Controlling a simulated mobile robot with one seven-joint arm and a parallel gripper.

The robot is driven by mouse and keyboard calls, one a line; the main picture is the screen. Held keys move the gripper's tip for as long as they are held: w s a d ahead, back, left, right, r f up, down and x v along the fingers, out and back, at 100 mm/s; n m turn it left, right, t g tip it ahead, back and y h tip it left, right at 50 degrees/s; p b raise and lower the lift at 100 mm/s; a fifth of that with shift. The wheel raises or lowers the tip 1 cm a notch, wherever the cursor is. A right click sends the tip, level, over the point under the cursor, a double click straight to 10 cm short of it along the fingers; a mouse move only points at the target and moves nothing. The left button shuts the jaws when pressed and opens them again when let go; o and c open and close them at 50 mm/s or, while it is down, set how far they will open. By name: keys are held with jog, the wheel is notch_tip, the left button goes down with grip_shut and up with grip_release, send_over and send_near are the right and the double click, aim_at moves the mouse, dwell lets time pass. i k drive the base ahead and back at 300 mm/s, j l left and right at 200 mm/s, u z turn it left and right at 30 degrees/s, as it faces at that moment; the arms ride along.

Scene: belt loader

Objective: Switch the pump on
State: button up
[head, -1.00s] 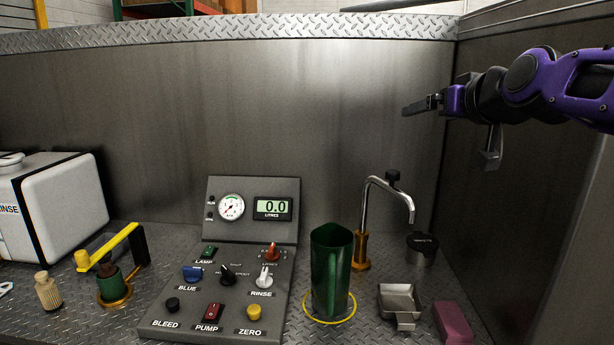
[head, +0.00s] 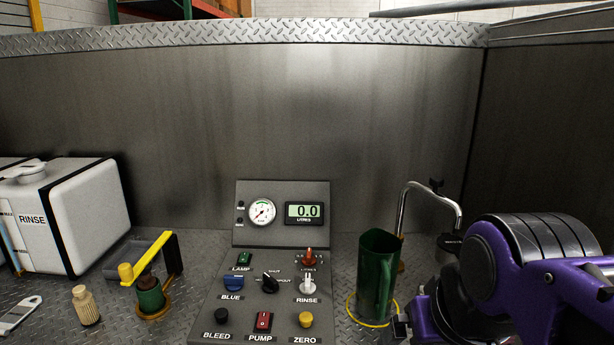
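The red PUMP rocker switch (head: 263,321) sits at the front middle of the grey control panel (head: 238,290), above its PUMP label. Which way the rocker is tipped is too small to tell. The panel's display (head: 304,213) reads 0.0 litres. My gripper (head: 400,327) shows only as a small dark part at the lower right, beside the green jug and to the right of the switch. My purple arm hides most of it, and whether its fingers are open or shut does not show. It is apart from the switch.
The black BLEED button (head: 221,316) and yellow ZERO button (head: 305,320) flank the switch. Blue, black, white and red knobs stand behind it. A green jug (head: 377,275) stands right of the panel, before a curved spout (head: 432,190). A yellow-handled valve (head: 147,258) is left.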

aim_at(263, 320)
jog(key=j+u, duration=0.1)
jog(key=u, duration=0.7)
jog(key=k+j+z, duration=0.2)
jog(key=j+z, duration=0.15)
jog(key=j, duration=0.2)
jog(key=i+j+u, duration=0.1)
jog(key=u, duration=0.15)
jog(key=k+l+u, duration=0.25)
jog(key=k+l, duration=0.35)
jog(key=i+j+z, duration=0.15)
jog(key=i+j, duration=0.15)
jog(key=j, duration=0.1)
